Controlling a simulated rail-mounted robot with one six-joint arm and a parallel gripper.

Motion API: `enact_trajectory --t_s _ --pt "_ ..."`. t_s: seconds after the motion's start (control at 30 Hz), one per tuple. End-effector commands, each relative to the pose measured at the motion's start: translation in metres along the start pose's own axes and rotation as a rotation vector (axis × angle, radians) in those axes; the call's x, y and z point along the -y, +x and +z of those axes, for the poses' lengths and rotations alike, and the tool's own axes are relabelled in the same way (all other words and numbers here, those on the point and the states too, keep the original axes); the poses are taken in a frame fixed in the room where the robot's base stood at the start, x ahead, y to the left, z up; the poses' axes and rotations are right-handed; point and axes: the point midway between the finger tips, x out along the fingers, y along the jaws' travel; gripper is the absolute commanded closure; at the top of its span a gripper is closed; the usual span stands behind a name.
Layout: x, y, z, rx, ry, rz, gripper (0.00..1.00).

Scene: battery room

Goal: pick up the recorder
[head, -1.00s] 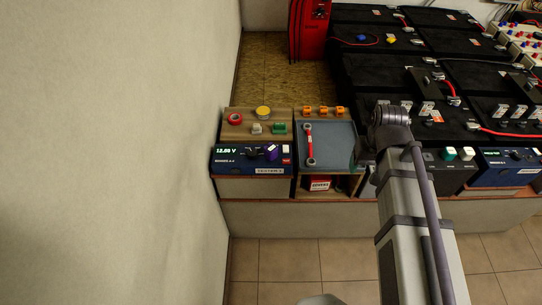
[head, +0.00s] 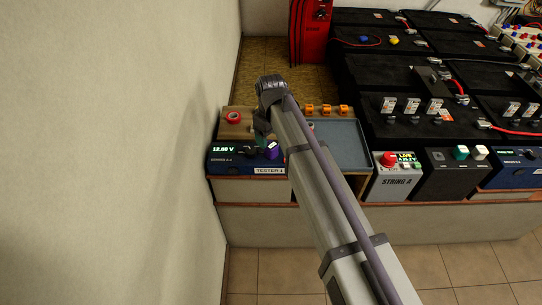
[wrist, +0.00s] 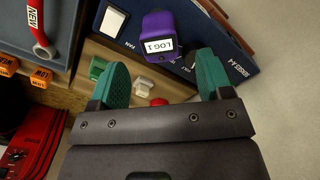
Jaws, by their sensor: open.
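The likely recorder is a small purple block (wrist: 160,32) with a white label reading LOG 1. It sits on the front of the blue tester (wrist: 118,18). In the head view the purple block (head: 271,151) shows on the right part of the tester (head: 232,160), whose display reads about 12.60 V. My gripper (wrist: 164,80) has two green fingers, spread apart with nothing between them. The purple block lies beyond the fingertips, and they appear apart from it. In the head view my gripper (head: 262,130) hangs over the wooden board just behind the tester, partly hidden by my arm.
Orange clips (head: 326,109) stand behind the tray. A wall borders the left.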

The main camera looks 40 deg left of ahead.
Motion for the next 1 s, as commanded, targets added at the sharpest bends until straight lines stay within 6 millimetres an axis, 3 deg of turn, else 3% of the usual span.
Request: enact_trajectory --t_s 0.07,0.3,0.57,1.0 --pt "0.000 0.004 0.000 0.000 0.001 0.000 0.28" --pt "0.000 0.051 0.002 0.000 0.001 0.000 0.28" --pt "0.000 0.049 0.002 0.000 0.001 0.000 0.28" --pt "0.000 0.049 0.002 0.000 0.001 0.000 0.69"
